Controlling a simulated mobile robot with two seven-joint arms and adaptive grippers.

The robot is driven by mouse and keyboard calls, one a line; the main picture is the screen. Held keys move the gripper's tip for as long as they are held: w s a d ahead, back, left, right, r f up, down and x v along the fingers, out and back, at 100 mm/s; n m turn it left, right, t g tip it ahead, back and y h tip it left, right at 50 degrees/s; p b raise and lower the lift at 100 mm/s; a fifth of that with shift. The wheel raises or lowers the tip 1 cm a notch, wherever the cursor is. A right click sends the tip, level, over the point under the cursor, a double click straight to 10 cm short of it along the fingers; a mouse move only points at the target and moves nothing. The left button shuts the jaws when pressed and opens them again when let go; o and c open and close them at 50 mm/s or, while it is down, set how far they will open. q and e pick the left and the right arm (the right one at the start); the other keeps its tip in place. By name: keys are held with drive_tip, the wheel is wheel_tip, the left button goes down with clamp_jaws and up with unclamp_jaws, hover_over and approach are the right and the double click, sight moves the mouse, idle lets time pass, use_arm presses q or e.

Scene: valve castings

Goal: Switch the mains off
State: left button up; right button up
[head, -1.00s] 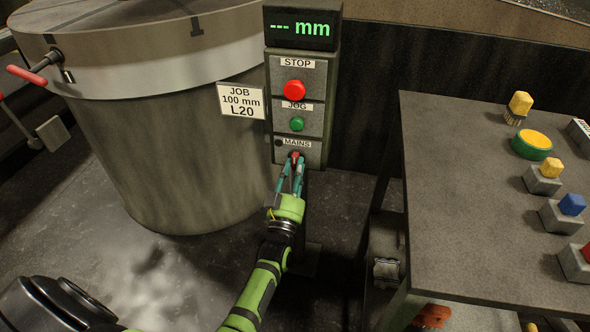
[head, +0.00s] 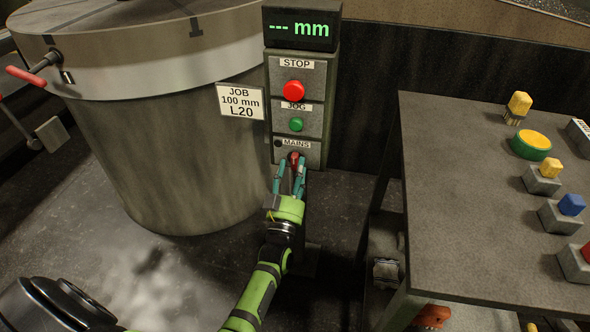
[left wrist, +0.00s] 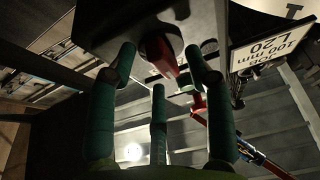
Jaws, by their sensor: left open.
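The control box carries a MAINS plate (head: 297,143) with a red switch knob (head: 294,157) below it. My left gripper (head: 289,177) is in front of the knob, with its teal fingers spread on either side. In the left wrist view the red knob (left wrist: 158,52) shows between and beyond the open fingers (left wrist: 159,85), with a visible gap to them. Fingers partly cover the knob in the head view, and I cannot tell its exact setting. A small dark lamp (head: 278,143) sits beside the MAINS label. My right gripper is not in view.
Above are the green JOG button (head: 296,125), red STOP button (head: 293,91) and display (head: 299,28) reading "--- mm". A JOB card (head: 240,101) and large drum (head: 165,150) stand left. A bench (head: 470,220) with several coloured buttons stands right.

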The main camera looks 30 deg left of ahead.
use_arm(q)
drive_tip(key=v, duration=1.1)
drive_tip(key=shift+s, duration=0.35)
drive_tip(key=shift+d, duration=0.1)
